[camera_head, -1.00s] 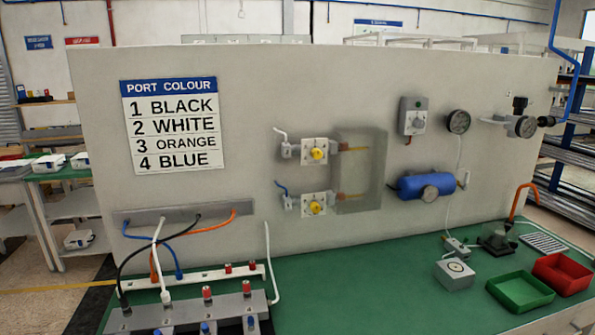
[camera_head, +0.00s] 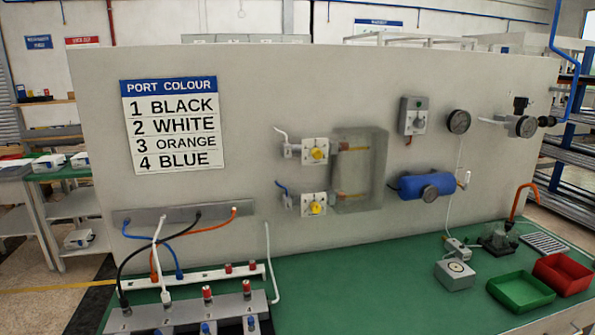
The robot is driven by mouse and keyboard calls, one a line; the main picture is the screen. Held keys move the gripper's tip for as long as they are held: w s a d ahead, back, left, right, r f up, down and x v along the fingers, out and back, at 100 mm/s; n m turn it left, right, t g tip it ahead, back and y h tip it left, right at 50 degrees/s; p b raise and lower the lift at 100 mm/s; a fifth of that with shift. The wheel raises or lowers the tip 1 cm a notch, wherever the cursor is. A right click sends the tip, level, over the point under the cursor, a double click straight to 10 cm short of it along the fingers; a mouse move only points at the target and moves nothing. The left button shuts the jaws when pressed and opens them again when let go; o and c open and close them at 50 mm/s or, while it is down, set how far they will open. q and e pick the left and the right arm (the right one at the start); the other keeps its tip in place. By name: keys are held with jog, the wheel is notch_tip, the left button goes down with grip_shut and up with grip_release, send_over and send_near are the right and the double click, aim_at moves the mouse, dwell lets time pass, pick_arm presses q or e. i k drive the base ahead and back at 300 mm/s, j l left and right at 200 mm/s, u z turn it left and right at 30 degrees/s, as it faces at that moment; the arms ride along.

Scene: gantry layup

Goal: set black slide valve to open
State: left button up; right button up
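I cannot clearly pick out a black slide valve. A black fitting (camera_head: 520,104) sits above the gauge unit at the panel's upper right. A black hose (camera_head: 150,247) runs from the port strip (camera_head: 180,214) down to the grey manifold (camera_head: 185,314) at the lower left. Neither of my grippers is in view.
The upright panel carries two yellow-knobbed valves (camera_head: 317,154), a translucent cover (camera_head: 360,190), a blue tank (camera_head: 425,186) and a port colour sign (camera_head: 172,126). A grey box (camera_head: 454,274), green tray (camera_head: 520,291) and red tray (camera_head: 562,273) stand on the right. The bench's middle (camera_head: 350,290) is clear.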

aim_at(549, 121)
jog(key=z, duration=1.3)
